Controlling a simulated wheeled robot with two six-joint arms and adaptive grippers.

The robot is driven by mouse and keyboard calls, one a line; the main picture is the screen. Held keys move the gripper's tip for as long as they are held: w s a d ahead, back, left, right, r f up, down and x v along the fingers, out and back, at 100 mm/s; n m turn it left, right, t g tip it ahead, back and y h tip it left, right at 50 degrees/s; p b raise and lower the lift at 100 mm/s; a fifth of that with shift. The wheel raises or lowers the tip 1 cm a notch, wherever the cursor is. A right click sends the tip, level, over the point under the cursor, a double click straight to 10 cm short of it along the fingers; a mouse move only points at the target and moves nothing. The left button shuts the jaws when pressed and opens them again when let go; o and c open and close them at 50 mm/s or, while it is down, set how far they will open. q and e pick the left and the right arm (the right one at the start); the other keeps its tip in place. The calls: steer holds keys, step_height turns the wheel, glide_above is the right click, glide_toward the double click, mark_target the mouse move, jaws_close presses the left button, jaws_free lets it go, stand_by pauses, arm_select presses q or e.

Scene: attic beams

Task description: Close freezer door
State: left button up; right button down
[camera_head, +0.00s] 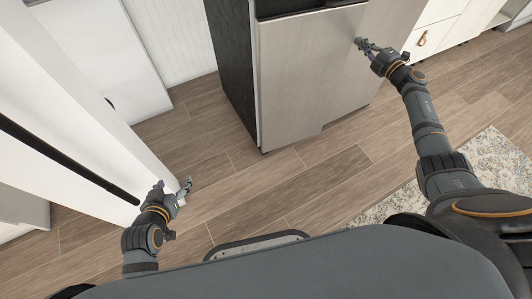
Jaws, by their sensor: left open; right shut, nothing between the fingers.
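A stainless steel appliance with a dark side, likely the freezer, stands at the top centre; its steel front panel (300,75) faces me. A dark recess runs along the panel's top edge. How far the door stands open, I cannot tell. My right gripper (360,43) is shut and empty, in front of the panel's right part; whether it touches the steel is unclear. My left gripper (174,189) is open and empty, low on the left, well apart from the steel panel.
A tall white panel (70,95) with a long black bar (60,155) stands left, close to my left gripper. White drawers (435,32) with a leather pull are at the upper right. A patterned rug (490,158) lies right. Wood floor (235,185) between is clear.

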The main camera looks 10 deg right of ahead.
arm_select(q)
steer(key=shift+w+r+t, duration=0.5)
steer(key=shift+w+r, duration=0.15)
steer(key=shift+r, duration=0.2)
